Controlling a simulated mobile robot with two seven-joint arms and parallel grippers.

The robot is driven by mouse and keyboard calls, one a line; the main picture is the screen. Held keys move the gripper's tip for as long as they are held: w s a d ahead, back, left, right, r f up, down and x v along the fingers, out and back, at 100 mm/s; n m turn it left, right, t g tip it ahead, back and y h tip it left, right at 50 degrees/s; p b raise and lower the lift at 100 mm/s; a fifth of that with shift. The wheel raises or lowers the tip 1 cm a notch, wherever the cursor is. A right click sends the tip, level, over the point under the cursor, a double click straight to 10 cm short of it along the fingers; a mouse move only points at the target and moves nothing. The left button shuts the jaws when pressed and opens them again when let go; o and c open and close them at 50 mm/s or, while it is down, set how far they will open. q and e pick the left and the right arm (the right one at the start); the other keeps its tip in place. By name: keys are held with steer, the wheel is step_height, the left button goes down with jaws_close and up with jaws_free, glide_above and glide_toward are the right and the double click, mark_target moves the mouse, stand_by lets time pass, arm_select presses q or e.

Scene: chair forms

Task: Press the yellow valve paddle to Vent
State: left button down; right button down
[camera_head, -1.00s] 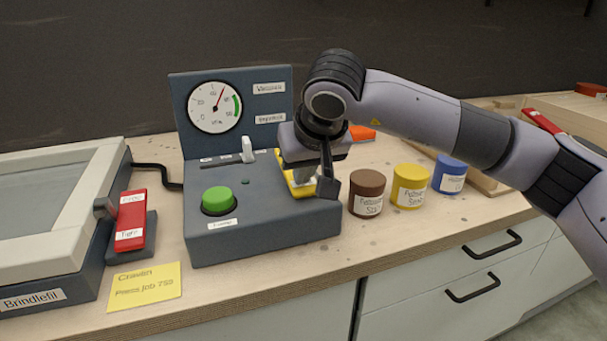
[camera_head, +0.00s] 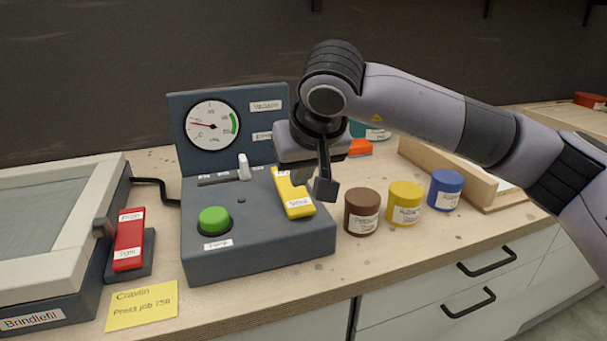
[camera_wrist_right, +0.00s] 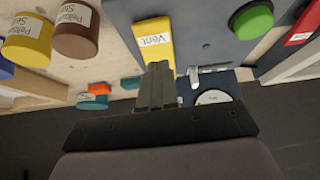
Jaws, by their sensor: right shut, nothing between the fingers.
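The yellow valve paddle (camera_head: 293,196) sits on the right part of the grey control box (camera_head: 264,241). Its near end carries the label Vent, which also shows on the paddle in the right wrist view (camera_wrist_right: 156,42). My right gripper (camera_head: 325,190) is shut and empty, just right of the paddle's near half in the head view. In the right wrist view its fingers (camera_wrist_right: 156,80) overlap one end of the paddle. I cannot tell the gap between them. The paddle's far end is partly hidden behind the gripper. The gauge (camera_head: 212,125) needle points left.
A green button (camera_head: 214,219) and a white lever (camera_head: 244,167) are on the box. Brown (camera_head: 362,212), yellow (camera_head: 405,203) and blue (camera_head: 445,190) jars stand to the right. A red rocker (camera_head: 129,240) and a framed press (camera_head: 58,231) are left.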

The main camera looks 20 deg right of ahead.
steer(key=v, duration=0.9)
steer(key=shift+s, duration=0.45)
